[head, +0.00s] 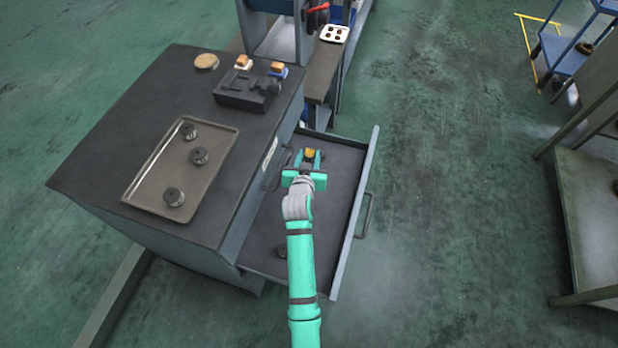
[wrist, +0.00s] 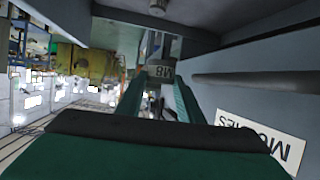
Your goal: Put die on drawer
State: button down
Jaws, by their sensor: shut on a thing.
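My gripper (head: 308,157) is over the open drawer (head: 338,190), near its far end; its height above the drawer floor is hard to tell. It is shut on a small dark die with a yellowish top (head: 309,152). In the wrist view the die (wrist: 160,71) is a grey block marked M8, seen upside down between the two green fingertips (wrist: 158,84).
On the cabinet top (head: 120,150) are a tray (head: 150,160) with three dark round pieces, a black block (head: 240,95), two small orange-topped items and a round disc (head: 206,61). The drawer's handle (head: 366,215) juts right. A metal table (head: 600,200) stands farther right; the floor between is clear.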

notch_tip(320, 180, down, 17)
jog(key=shift+a+f, duration=0.15)
jog(key=shift+f, duration=0.05)
dwell(0.4)
jog(key=shift+f, duration=0.1)
jog(key=c, duration=1.2)
grip_release()
jog(key=shift+s+f, duration=0.1)
jog(key=v, duration=1.2)
